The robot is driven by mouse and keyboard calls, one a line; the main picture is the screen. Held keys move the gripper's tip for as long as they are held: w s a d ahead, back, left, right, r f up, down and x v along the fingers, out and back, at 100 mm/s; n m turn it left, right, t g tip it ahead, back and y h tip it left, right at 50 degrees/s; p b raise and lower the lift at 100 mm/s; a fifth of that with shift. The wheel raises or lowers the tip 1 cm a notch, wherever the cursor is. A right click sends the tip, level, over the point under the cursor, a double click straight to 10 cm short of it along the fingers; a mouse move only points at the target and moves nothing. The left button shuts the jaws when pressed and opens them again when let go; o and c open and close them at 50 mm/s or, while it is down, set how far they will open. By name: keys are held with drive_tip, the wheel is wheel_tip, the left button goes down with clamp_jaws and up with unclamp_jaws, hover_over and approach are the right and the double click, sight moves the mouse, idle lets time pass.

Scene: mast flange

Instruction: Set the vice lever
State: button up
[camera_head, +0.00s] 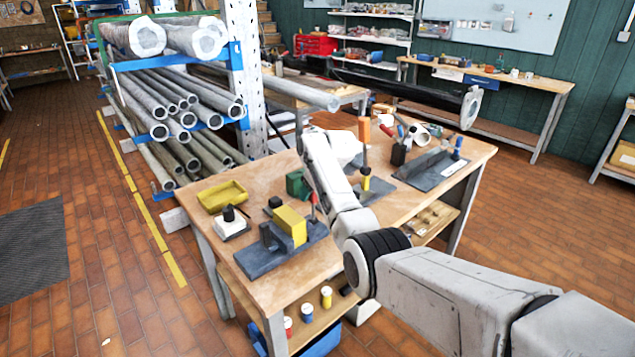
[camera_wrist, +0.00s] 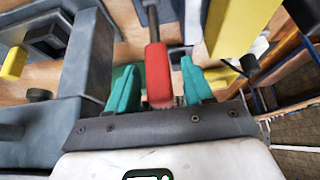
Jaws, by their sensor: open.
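The vice has a dark grey base (camera_head: 285,258) and a yellow block (camera_head: 290,225), and sits on the near left part of the workbench. Its lever has a red handle (camera_head: 313,198) just right of the yellow block. In the wrist view, the red handle (camera_wrist: 158,75) on a dark rod lies between the two teal fingers of my gripper (camera_wrist: 160,88). The fingers are open, with a visible gap on each side of the handle. The yellow block (camera_wrist: 235,25) is close on the right there. In the head view, my arm hides most of the gripper.
The wooden workbench (camera_head: 345,232) also carries a yellow tray (camera_head: 222,196), a white block with a black knob (camera_head: 231,222), a dark green box (camera_head: 296,184) and an upright orange-handled lever (camera_head: 364,130). A pipe rack (camera_head: 238,85) stands behind left.

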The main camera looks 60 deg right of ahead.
drive_tip(key=v, duration=1)
drive_tip(key=shift+b, duration=0.45)
drive_tip(key=s+a+f+n+g+y, duration=0.1)
drive_tip(key=s+a+f, duration=0.4)
drive_tip(key=a+f, duration=0.6)
drive_tip(key=s+a+f+g, duration=0.1)
drive_tip(key=s+a+f, duration=0.4)
drive_tip(key=a+f, duration=0.55)
drive_tip(key=s+a+f+g, duration=0.1)
drive_tip(key=s+a, duration=0.7)
drive_tip(key=s, duration=0.3)
drive_tip(key=s+a+f+n+g, duration=0.1)
drive_tip(key=s+a, duration=0.7)
drive_tip(key=s, duration=0.3)
drive_tip(key=shift+s+a+f+n+g, duration=0.15)
drive_tip(key=shift+a+f+n+g, duration=0.1)
drive_tip(key=shift+f+n+g, duration=0.1)
